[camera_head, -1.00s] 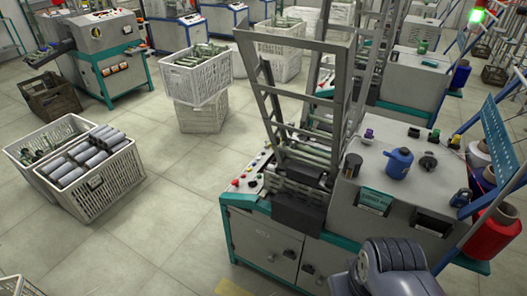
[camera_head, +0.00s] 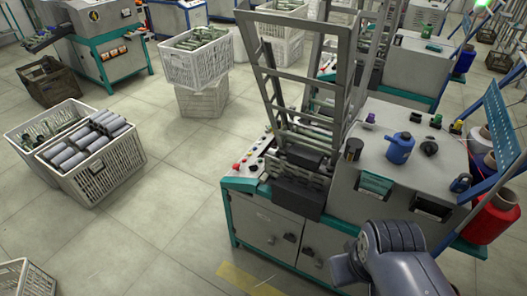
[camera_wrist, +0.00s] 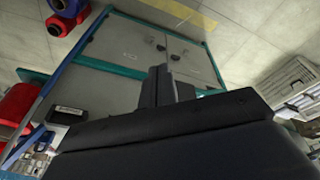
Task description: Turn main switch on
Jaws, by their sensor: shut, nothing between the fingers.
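The winding machine (camera_head: 262,225) stands ahead, with a grey cabinet, teal edges and dark knobs (camera_head: 290,237) on its front doors. Small red and dark buttons (camera_head: 243,163) sit on its left-hand top panel. I cannot tell which of these controls is the main switch, or its setting. In the wrist view the cabinet doors (camera_wrist: 118,52) appear tilted, with the dark knobs (camera_wrist: 160,47) beyond my fingers. My gripper (camera_wrist: 168,75) is shut and empty, apart from the knobs. In the head view only my arm shows at the lower right; the fingers are hidden.
White crates (camera_head: 100,178) of spools stand on the floor at left, with stacked crates (camera_head: 198,68) behind. A blue rack (camera_head: 495,120) and red yarn cone (camera_head: 492,220) flank the machine at right. The floor (camera_head: 165,235) left of the machine is clear.

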